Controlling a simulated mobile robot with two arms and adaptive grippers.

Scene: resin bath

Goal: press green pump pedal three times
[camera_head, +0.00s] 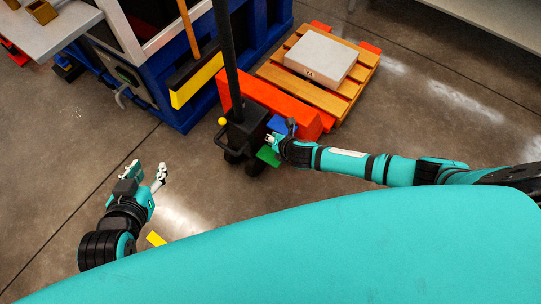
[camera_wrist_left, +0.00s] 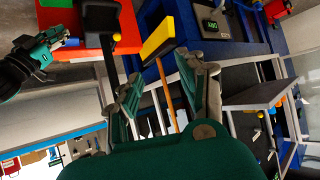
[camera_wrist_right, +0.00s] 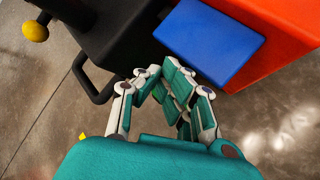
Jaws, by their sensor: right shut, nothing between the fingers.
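The green pedal (camera_head: 268,156) shows low on the near side of the pallet jack (camera_head: 247,130) in the head view. A blue pedal (camera_head: 277,124) sits just beyond it, and fills part of the right wrist view (camera_wrist_right: 210,45). My right gripper (camera_head: 271,140) is shut and empty, between the blue and green pedals as seen from the head. Whether it touches either pedal I cannot tell. My left gripper (camera_head: 147,174) is open and empty, left of the jack.
A wooden pallet (camera_head: 306,89) carrying a pale box (camera_head: 319,56) sits on the jack's orange forks. A yellow-and-black broom head (camera_head: 196,81) stands by a blue machine (camera_head: 178,104). A yellow knob (camera_head: 222,121) sticks out from the jack. The floor around my left gripper is mostly clear.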

